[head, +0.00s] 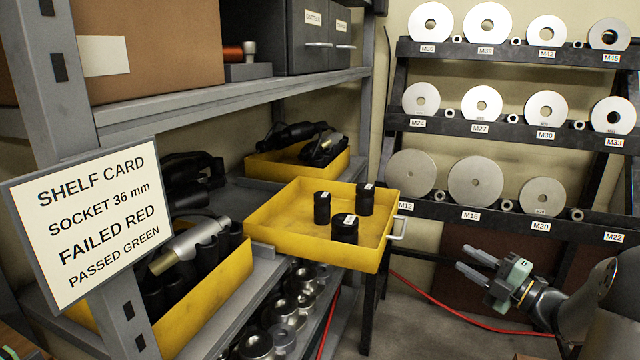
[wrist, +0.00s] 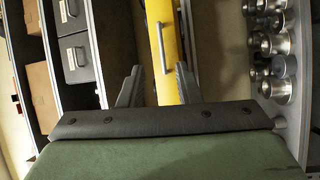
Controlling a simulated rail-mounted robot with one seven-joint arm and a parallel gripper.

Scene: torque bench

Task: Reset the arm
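My gripper (head: 464,258) hangs at the lower right in the head view, in front of the lower part of the washer rack. Its two grey fingers are apart with nothing between them. In the wrist view my gripper (wrist: 158,78) also shows spread fingers. A yellow tray (head: 318,252) sticks out of the shelf to the left of my gripper, and its front handle (head: 398,230) is clear of the fingers.
A shelf card (head: 88,222) stands at the left front. Yellow bins (head: 222,290) with tools sit on the shelf. Metal sockets (head: 285,315) line the lower shelf. A rack (head: 520,145) of labelled discs stands behind. A red cable (head: 450,316) lies on the floor below my gripper.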

